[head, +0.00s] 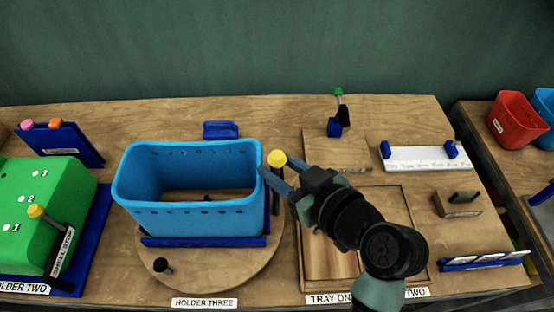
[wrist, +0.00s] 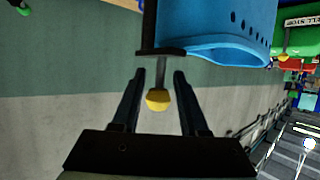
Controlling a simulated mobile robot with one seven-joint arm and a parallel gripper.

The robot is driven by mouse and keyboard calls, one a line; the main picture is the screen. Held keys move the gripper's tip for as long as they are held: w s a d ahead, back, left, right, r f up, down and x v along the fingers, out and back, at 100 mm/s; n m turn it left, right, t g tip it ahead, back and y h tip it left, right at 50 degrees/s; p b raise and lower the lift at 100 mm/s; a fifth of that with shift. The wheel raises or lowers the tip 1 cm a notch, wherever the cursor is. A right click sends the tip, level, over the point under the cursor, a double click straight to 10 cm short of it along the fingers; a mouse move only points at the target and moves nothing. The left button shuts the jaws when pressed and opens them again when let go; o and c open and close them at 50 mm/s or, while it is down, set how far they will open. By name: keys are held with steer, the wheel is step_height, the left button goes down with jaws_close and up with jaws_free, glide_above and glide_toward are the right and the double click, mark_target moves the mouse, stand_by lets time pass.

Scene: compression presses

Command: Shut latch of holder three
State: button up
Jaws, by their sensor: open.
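Holder three is a round wooden base (head: 210,280) behind the label "HOLDER THREE" (head: 204,303), with a low blue frame around a blue basket (head: 190,218). A yellow knob (head: 277,158) shows by the basket's right rim. In the wrist view the knob (wrist: 157,100) sits on a dark stem (wrist: 161,72) running from a dark bar (wrist: 160,51) beside the blue basket (wrist: 225,35). I take this for the latch. My gripper (head: 274,167) is open at the basket's right side. In the wrist view its fingers (wrist: 160,74) stand either side of stem and knob, with gaps showing.
A green block (head: 45,205) with a yellow-knobbed lever (head: 36,211) stands left at holder two. A wooden tray (head: 405,202) lies under my arm. A green-tipped lever (head: 338,92) stands behind. A white ruled strip (head: 425,160) and a small wooden block (head: 457,205) are right.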

steer(key=shift+w+a+f, duration=0.2)
steer(key=shift+w+a, duration=0.1)
steer(key=shift+w, duration=0.05)
jaws_close()
steer(key=shift+r, duration=0.15)
